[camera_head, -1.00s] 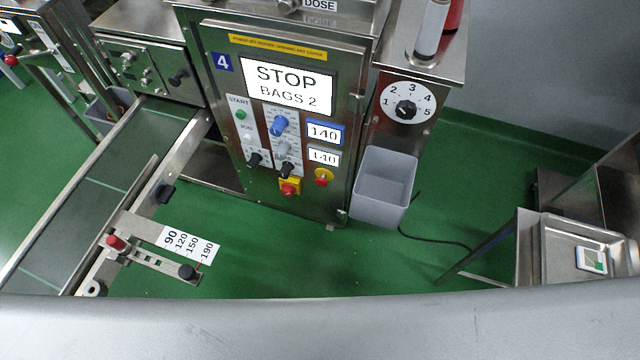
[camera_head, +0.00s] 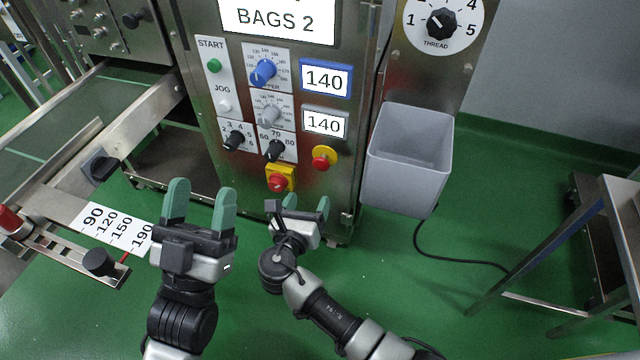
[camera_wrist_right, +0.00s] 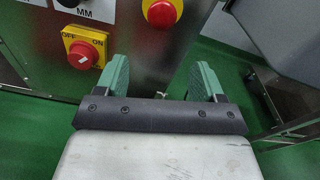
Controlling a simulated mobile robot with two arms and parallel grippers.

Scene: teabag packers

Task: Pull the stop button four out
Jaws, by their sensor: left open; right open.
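The stop button (camera_head: 321,162) is a red mushroom knob on a round yellow plate, low on the front of machine 4, below the two 140 displays. It also shows at the top of the right wrist view (camera_wrist_right: 161,13). I cannot tell whether it is pressed in or out. My right gripper (camera_head: 307,204) is open and empty, below the button and apart from it. In the right wrist view its green fingers (camera_wrist_right: 163,72) stand apart with the button ahead, above the gap. My left gripper (camera_head: 200,194) is open and empty, further left.
A red and yellow OFF/ON rotary switch (camera_head: 280,180) sits left of the stop button and close to my right fingers. A grey bin (camera_head: 407,165) hangs to the right. A conveyor (camera_head: 60,125) is at left.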

